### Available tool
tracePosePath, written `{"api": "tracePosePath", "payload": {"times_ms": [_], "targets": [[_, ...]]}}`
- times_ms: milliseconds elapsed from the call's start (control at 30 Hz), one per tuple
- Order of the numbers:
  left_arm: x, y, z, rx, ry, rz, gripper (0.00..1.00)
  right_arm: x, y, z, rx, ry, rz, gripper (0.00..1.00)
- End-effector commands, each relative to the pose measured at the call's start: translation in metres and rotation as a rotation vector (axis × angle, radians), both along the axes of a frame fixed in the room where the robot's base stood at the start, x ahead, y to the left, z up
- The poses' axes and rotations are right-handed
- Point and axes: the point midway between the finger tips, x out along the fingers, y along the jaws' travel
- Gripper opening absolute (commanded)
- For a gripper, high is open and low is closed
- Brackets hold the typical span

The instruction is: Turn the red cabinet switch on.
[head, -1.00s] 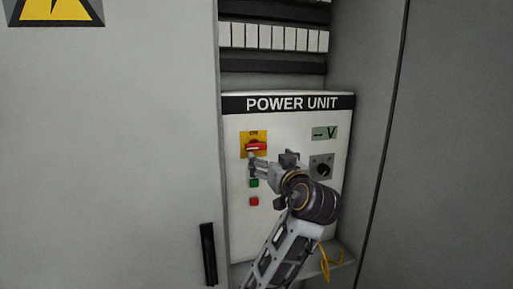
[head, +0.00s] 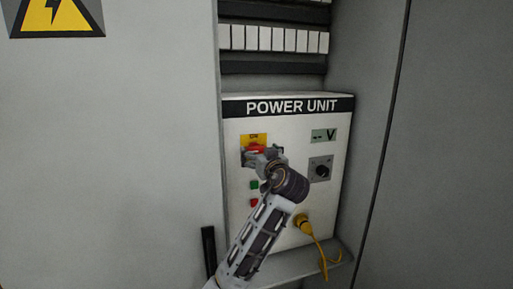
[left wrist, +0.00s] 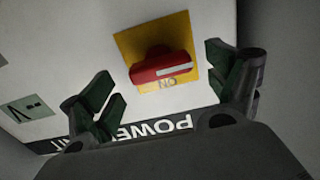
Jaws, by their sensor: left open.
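The red switch (head: 255,148) is a bar-shaped handle on a yellow plate (head: 246,138) at the upper left of the power unit panel. In the left wrist view the red handle (left wrist: 161,66) lies nearly crosswise, with a pale mark at one end and the upside-down word "ON" on the plate beside it. My left gripper (head: 262,160) is in front of the switch and hides its lower part. In the left wrist view my left gripper (left wrist: 163,80) is open, its dark fingers spread on both sides of the handle, with visible gaps. My right gripper is not in view.
Green (head: 254,185) and red (head: 253,203) buttons sit below the switch. A display (head: 324,135) and a round black fitting (head: 320,170) are on the right. A yellow plug and cable (head: 305,226) are at the panel's bottom. A cabinet door (head: 110,150) stands left.

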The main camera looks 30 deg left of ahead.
Motion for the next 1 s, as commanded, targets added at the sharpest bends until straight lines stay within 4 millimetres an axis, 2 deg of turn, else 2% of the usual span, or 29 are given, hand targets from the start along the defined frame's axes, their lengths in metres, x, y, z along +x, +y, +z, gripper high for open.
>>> {"api": "tracePosePath", "payload": {"times_ms": [300,700,767,1000], "targets": [[0.019,0.023,0.002,0.001,0.0,0.001,0.88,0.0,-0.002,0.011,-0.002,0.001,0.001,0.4],[0.022,0.027,0.0,-0.001,-0.001,0.0,0.88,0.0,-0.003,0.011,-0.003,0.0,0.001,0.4],[0.022,0.027,0.0,-0.001,-0.001,0.0,0.83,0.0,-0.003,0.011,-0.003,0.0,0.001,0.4],[0.022,0.027,0.0,0.0,0.0,0.0,0.52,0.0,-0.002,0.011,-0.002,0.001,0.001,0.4]]}}
